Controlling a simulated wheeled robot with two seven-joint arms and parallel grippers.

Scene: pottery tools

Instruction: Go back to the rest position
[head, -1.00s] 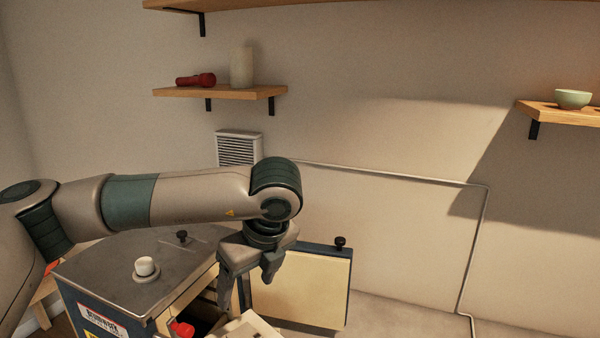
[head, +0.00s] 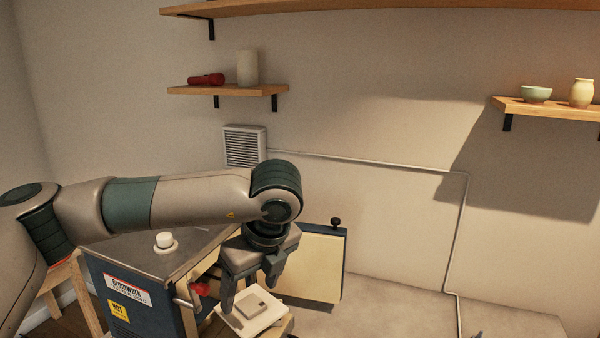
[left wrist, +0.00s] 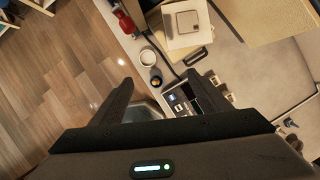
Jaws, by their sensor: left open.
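My left gripper (head: 248,290) hangs fingers-down from my left arm, in front of the kiln's opening. Its jaws are apart, with nothing seen between them. In the left wrist view, the two dark fingers (left wrist: 160,82) are spread wide. In the head view, a pale square block with a smaller square on top (head: 258,318) lies just below and behind the fingers, apparently apart from them. It also shows in the left wrist view (left wrist: 185,40). My right gripper cannot be made out.
The blue kiln (head: 133,312) stands at the left with a white knob (head: 165,240) on top; its cream-lined door (head: 318,265) is open. Wall shelves hold a red torch (head: 206,79), a pale vase (head: 247,68) and a green bowl (head: 536,94). Wood floor (left wrist: 60,80) lies at the left.

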